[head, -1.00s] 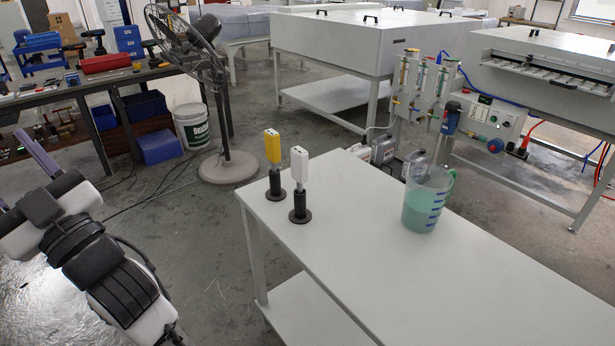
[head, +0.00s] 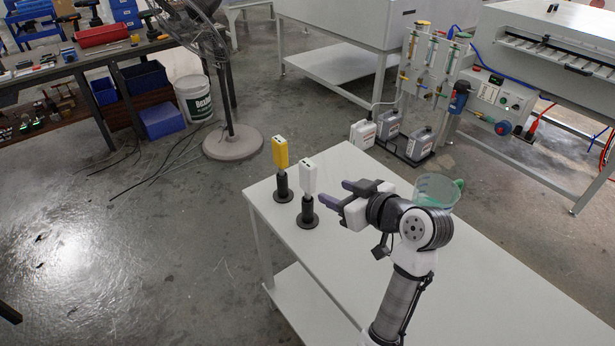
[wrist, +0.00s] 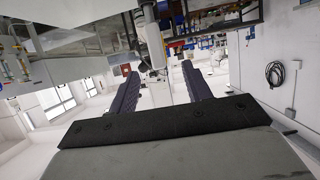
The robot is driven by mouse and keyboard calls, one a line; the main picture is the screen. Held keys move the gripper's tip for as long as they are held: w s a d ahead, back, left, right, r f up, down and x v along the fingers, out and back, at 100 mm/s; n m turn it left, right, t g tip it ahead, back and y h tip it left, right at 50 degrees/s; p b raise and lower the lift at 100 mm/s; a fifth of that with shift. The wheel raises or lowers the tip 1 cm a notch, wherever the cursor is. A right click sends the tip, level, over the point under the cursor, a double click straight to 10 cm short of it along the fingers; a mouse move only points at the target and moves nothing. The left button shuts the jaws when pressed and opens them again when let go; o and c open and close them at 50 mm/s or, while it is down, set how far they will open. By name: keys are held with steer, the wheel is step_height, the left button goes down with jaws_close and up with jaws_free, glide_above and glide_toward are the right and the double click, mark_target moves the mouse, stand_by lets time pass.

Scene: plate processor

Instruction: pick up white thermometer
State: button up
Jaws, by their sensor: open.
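The white thermometer (head: 308,178) stands upright in a black round-based holder (head: 308,213) near the left end of the white table. A yellow thermometer (head: 280,152) stands in a similar black holder just behind and to its left. My gripper (head: 342,193) is open and empty above the table, a short way to the right of the white thermometer, its fingers pointing left toward it. In the wrist view the two dark fingers (wrist: 161,84) are spread with nothing clearly held between them.
A measuring jug (head: 437,188) with green liquid stands on the white table (head: 490,270), partly hidden behind my arm. Several canisters (head: 388,124) stand on the floor beyond the table. A pedestal fan (head: 232,140) is at the back left. The table's right part is clear.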

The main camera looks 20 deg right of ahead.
mark_target(313, 181)
steer(key=b+x, duration=0.2)
steer(key=x, duration=0.6)
steer(key=shift+s+d+f, duration=0.1)
steer(key=shift+f, duration=0.05)
steer(key=x, duration=0.5)
steer(key=shift+w+d+f+b, duration=0.1)
steer(key=shift+w+d+b, duration=0.1)
steer(key=shift+w+b, duration=0.2)
jaws_close()
